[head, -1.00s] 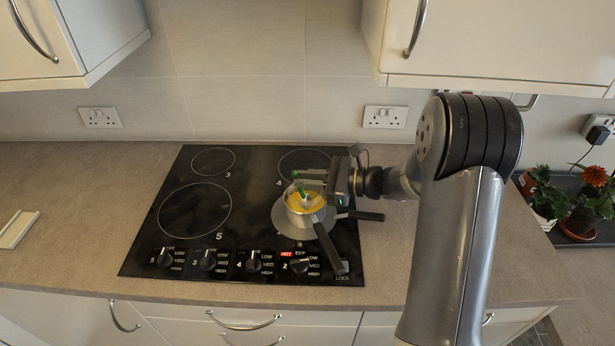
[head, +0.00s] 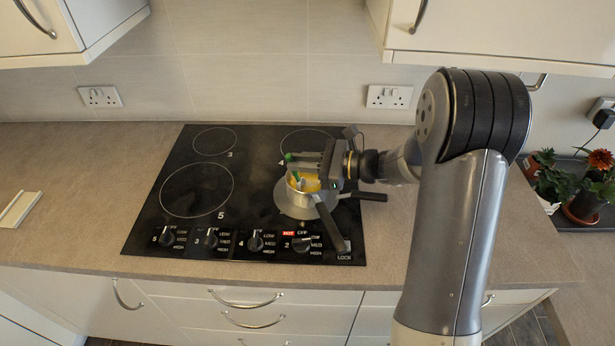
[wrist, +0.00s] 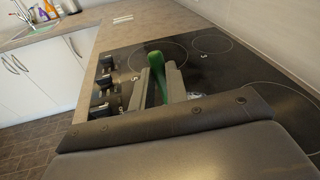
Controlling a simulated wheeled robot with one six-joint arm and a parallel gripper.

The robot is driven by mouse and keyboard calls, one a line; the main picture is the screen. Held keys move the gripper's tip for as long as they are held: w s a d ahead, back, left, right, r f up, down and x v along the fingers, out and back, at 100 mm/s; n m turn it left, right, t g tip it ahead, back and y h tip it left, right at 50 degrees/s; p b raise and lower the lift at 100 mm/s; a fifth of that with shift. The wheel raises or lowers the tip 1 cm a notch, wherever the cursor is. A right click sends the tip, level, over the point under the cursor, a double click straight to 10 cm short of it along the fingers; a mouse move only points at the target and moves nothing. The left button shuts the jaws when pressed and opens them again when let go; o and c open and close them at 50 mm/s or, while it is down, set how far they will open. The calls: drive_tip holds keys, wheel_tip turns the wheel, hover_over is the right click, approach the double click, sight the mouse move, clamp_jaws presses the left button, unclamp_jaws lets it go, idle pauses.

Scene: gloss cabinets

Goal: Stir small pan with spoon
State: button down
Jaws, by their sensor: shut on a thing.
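The small pan (head: 301,196) stands at the right part of the hob, with yellow inside and its dark handle (head: 331,225) pointing toward the front right. It sits on or over a wider grey pan or lid (head: 284,203), whose dark handle points right; I cannot tell which. My gripper (head: 291,158) is above the small pan and shut on the green spoon (head: 295,175). The spoon reaches down into the pan; its lower end is hidden. In the wrist view the spoon's green handle (wrist: 156,68) stands between my two fingers.
The black hob (head: 190,215) has its other rings bare. Control knobs (head: 256,242) line its front edge, with a red HOT light. Wall cupboards (head: 500,35) hang above. Flower pots (head: 585,205) stand at the far right. The left worktop is mostly clear.

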drive_tip(key=shift+w+d, duration=1)
drive_tip(key=shift+w, duration=1)
wheel_tip(320, 180, up, 9)
drive_tip(key=s+p, duration=0.2)
drive_tip(key=p, duration=0.3)
drive_tip(key=shift+s+f+p, duration=0.2)
drive_tip(key=shift+s+p, duration=0.1)
